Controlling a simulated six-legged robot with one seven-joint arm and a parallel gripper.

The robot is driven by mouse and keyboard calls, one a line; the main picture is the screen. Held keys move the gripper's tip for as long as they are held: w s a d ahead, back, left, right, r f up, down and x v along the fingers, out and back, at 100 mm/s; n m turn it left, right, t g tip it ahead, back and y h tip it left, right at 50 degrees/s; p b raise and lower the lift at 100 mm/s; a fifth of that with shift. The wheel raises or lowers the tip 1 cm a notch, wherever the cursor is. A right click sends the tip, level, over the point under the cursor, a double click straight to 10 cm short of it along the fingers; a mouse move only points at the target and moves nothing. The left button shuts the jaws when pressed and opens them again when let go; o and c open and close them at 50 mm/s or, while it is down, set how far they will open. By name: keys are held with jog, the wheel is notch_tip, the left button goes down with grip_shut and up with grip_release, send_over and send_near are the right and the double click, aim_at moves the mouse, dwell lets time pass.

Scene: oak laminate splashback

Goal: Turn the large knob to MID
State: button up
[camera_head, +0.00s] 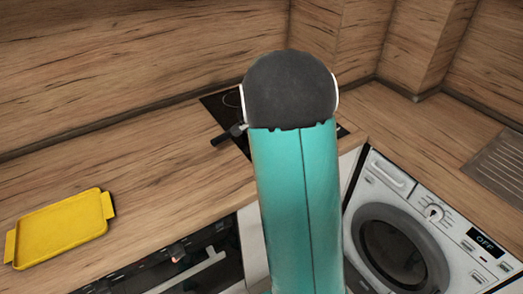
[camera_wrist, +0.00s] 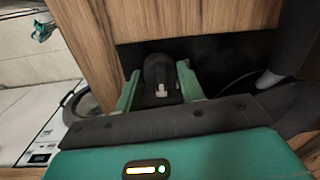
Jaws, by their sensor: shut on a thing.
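In the wrist view, a dark, round-topped thing that looks like the large knob (camera_wrist: 157,68) sits between the two green fingers of my gripper (camera_wrist: 160,88). My gripper is shut on it. A small pale mark shows at its lower front. No setting label can be read there, so I cannot tell which way it points. In the head view, my teal arm hides the gripper and this knob. The washing machine (camera_head: 370,172) has a smaller pale dial (camera_head: 433,212) and a display reading OFF (camera_head: 484,242).
A black hob (camera_head: 216,105) is set in the wooden worktop (camera_head: 125,160), partly behind my arm. A dark handle-like thing (camera_head: 228,135) lies over its left edge. A yellow tray (camera_head: 60,230) stands at the left. An oven front (camera_head: 205,268) is below the worktop.

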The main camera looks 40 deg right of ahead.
jog(key=shift+m, duration=0.6)
jog(key=o, duration=1)
jog(key=shift+c, duration=0.2)
notch_tip(320, 180, up, 14)
jog(key=shift+s, duration=0.35)
jog(key=shift+f, duration=0.1)
